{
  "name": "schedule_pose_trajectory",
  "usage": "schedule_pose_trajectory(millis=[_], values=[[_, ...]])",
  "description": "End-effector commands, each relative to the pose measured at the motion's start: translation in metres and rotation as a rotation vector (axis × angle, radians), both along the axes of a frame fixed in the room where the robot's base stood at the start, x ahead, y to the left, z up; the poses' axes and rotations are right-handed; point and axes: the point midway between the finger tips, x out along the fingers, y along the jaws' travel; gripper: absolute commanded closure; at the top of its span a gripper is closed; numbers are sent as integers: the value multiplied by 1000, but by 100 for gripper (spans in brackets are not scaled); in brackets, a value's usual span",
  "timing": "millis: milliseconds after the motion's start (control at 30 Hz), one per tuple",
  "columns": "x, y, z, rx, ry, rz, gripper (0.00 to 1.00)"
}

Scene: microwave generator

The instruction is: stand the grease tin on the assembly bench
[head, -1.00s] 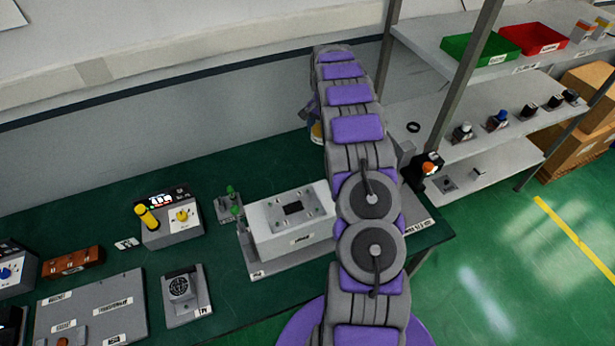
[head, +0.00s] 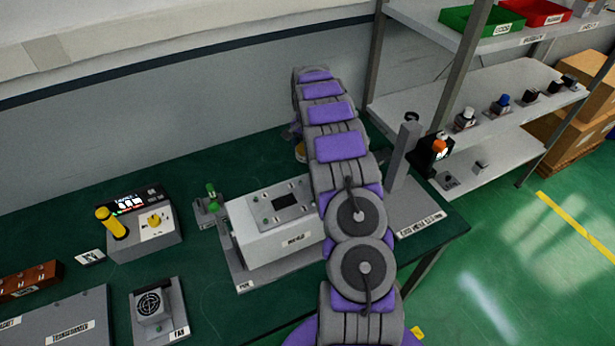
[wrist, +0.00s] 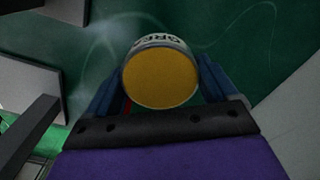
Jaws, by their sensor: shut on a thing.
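The grease tin (wrist: 160,78) has a yellow-orange end facing the camera and a pale side with dark letters, partly readable as "GRE". My gripper (wrist: 160,72) is shut on it, with a blue-grey finger on each side. In the head view a small yellow part of the tin (head: 300,152) shows at the far end of my arm, near the back of the bench. The assembly bench (head: 215,310) has a dark green top. My arm hides most of the gripper there. I cannot tell whether the tin touches the bench.
A grey-white block on a plate (head: 270,245) stands left of my arm, with a grey post (head: 403,155) to the right. A yellow-handled control box (head: 145,235) and fan unit (head: 155,305) stand further left. Shelves (head: 420,100) stand right. Green bench shows behind the block.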

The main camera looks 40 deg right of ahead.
Motion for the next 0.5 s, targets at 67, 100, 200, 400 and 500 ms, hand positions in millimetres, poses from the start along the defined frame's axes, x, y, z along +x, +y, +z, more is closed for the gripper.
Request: schedule_pose_trajectory(millis=[67, 100, 200, 400, 500], values=[[0, 3, -10, -3, 2, 2, 57], [0, 3, -16, -3, 2, 2, 57], [0, 1, -35, -2, 2, 1, 57], [0, -3, -62, 6, 1, 2, 57], [0, -5, -72, 8, 2, 1, 57]])
